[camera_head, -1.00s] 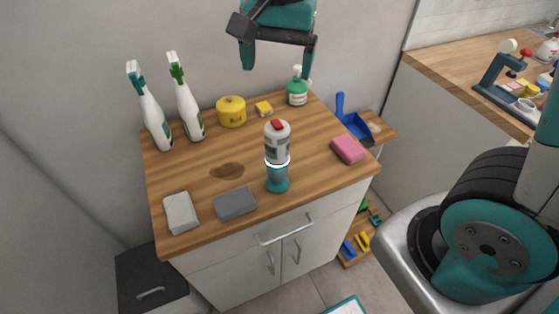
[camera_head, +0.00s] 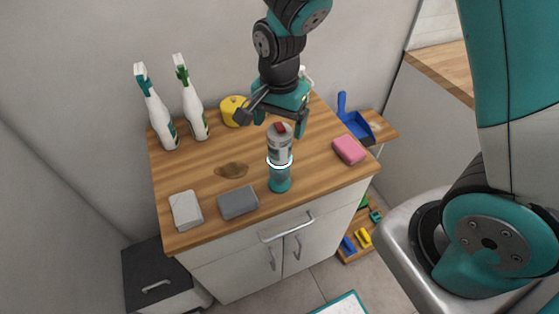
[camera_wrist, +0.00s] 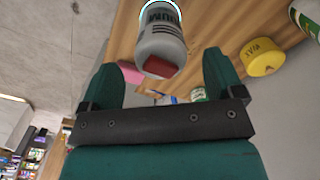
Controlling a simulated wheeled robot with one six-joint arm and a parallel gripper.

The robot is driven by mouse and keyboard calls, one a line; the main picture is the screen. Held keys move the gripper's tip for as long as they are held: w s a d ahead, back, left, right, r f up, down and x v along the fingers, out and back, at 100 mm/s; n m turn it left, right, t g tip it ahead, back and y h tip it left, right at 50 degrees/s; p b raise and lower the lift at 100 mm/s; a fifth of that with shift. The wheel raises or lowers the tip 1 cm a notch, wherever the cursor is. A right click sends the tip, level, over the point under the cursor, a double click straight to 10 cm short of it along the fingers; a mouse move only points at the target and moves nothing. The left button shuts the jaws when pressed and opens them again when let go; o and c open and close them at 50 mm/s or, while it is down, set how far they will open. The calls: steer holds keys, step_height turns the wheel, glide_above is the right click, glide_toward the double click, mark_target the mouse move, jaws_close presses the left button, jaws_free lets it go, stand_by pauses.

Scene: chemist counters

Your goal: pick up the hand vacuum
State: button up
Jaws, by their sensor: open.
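The hand vacuum (camera_head: 280,150) stands upright near the front of the wooden counter top. It has a grey-white upper body, a red top piece, a glowing white ring and a teal lower end. My gripper (camera_head: 271,127) is open and empty, just above and behind the vacuum's top in the head view. In the wrist view the vacuum (camera_wrist: 162,40) lies ahead, beyond and between the two teal fingers (camera_wrist: 165,80), with its red end nearest. I see no contact clearly.
A grey sponge (camera_head: 238,202), a white block (camera_head: 186,210) and a pink sponge (camera_head: 349,150) lie around the vacuum. Two spray bottles (camera_head: 193,105) stand back left. A yellow pot (camera_head: 232,108) is behind. A blue dustpan (camera_head: 356,125) is at right. The left middle is mostly clear.

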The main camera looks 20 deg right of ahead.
mark_target(280, 160)
step_height(280, 160, down, 4)
steer(key=shift+w+d+p, duration=0.1)
steer(key=shift+p, duration=0.4)
steer(key=shift+c, duration=0.5)
steer(key=c, duration=0.9)
steer(key=shift+r, duration=0.2)
